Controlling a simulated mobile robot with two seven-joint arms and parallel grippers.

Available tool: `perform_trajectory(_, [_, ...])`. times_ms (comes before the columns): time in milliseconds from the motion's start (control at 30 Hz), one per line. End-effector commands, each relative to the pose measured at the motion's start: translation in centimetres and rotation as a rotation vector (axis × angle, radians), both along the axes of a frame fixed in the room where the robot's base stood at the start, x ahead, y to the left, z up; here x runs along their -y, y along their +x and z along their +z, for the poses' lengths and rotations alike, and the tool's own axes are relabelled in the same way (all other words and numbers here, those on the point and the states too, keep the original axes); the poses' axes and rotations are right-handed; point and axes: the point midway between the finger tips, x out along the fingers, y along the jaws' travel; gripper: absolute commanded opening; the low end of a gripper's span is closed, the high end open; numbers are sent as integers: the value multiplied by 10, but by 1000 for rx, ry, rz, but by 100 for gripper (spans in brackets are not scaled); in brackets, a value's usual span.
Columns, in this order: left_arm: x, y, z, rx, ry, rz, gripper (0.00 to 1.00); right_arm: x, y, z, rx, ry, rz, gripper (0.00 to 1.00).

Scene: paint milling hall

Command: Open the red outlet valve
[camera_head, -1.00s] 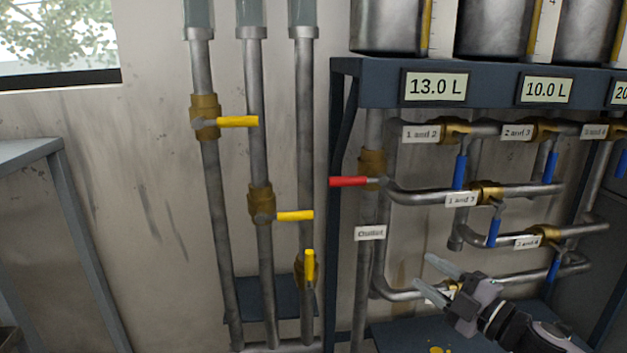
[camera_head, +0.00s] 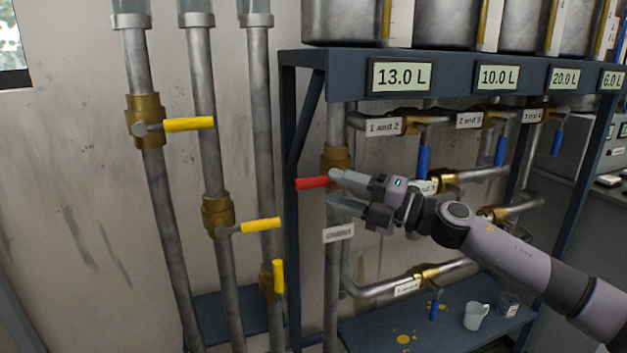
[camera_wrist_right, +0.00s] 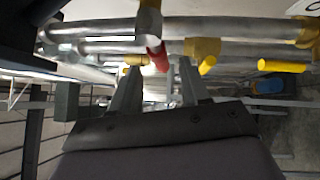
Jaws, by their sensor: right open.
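The red outlet valve handle (camera_head: 312,183) points left, roughly level, from its brass body (camera_head: 335,160) on the vertical outlet pipe. A white label (camera_head: 338,233) sits on that pipe below it. My right gripper (camera_head: 336,190) is open, its fingers reaching left to the pipe, with the upper fingertip over the handle's pivot end. My left gripper is not in view.
Yellow-handled valves (camera_head: 190,124) sit on vertical pipes to the left. Blue-handled valves (camera_head: 423,160) sit on pipes behind and around my right arm. A dark blue rack (camera_head: 292,220) has a post beside the red handle. A white mug (camera_head: 475,316) stands on the lower shelf.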

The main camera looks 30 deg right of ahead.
Motion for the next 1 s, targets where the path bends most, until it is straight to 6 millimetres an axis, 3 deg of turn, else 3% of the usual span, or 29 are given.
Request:
perform_trajectory(533, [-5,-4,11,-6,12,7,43,-24,38,8,1,2,-1,46])
perform_trajectory(1000, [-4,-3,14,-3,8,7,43,-28,44,7,-1,-1,0,46])
